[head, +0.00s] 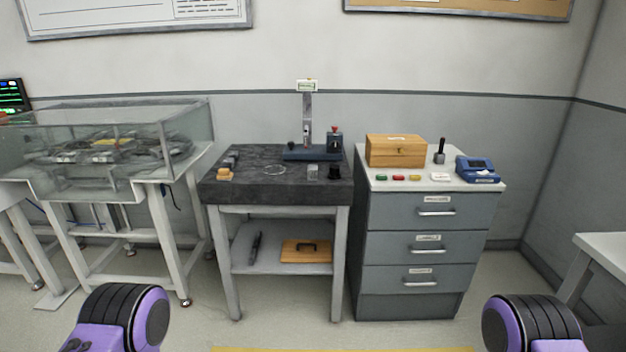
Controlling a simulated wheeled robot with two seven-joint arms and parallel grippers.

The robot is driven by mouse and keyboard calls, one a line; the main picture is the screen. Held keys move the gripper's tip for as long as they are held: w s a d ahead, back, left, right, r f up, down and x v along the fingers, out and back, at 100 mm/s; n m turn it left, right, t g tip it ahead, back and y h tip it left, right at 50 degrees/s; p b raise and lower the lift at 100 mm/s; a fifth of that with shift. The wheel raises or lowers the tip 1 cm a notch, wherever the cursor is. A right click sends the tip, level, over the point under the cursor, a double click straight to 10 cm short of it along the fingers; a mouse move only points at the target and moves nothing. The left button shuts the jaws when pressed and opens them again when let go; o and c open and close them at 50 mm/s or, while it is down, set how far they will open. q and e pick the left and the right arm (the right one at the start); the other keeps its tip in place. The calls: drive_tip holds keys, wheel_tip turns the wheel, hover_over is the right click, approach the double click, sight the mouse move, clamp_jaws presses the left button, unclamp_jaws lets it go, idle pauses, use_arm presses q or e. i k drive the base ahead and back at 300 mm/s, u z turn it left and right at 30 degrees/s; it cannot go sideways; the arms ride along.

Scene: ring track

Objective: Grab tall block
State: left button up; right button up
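No object is clearly marked as the tall block. On the dark stone-topped table (270,190) in the middle stand several small items: a small clear or grey block (313,172), a black round piece (334,173), a yellow-orange piece (225,174) and dark pieces (231,160) at the left edge. A gauge stand (307,120) with a blue-grey base stands at the back of this table. Purple and black parts of my arms show at the bottom left and right. Neither gripper shows, and both arms are far from the table.
A grey drawer cabinet (420,247) at right bears a wooden box (396,151), a blue device (477,169) and small coloured pieces. A glass-covered case (110,140) stands at left. A white table (605,248) is at far right. The floor in front is open.

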sight(312, 170)
drive_tip(key=u, duration=0.35)
drive_tip(key=k, duration=0.2)
drive_tip(key=z, duration=1.5)
drive_tip(key=i, duration=1.9)
drive_tip(key=u, duration=0.55)
